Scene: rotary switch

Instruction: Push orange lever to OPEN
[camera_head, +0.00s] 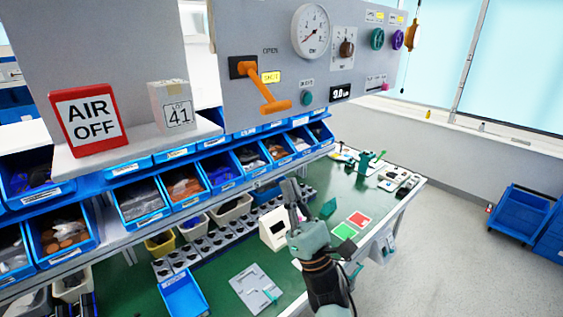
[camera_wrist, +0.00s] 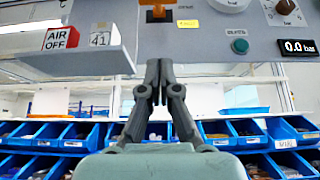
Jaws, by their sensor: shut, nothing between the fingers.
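The orange lever (camera_head: 264,88) is on the grey panel (camera_head: 232,105) in the head view. It slants down and to the right from its black mount, and the word OPEN is printed above it. In the wrist view the orange lever (camera_wrist: 158,12) is cut off by the top edge. My gripper (camera_head: 290,190) is shut and empty, pointing up in front of the shelves, below the lever and apart from it. In the wrist view my gripper (camera_wrist: 159,66) has its fingertips together just below the panel's lower edge, under the lever.
An AIR OFF sign (camera_head: 88,119) and a LOT 41 box (camera_head: 171,105) stand on the ledge left of the panel. A green button (camera_head: 307,98), a gauge (camera_head: 311,31) and a knob (camera_head: 346,48) sit right of the lever. Blue bins (camera_head: 140,200) line the shelf below.

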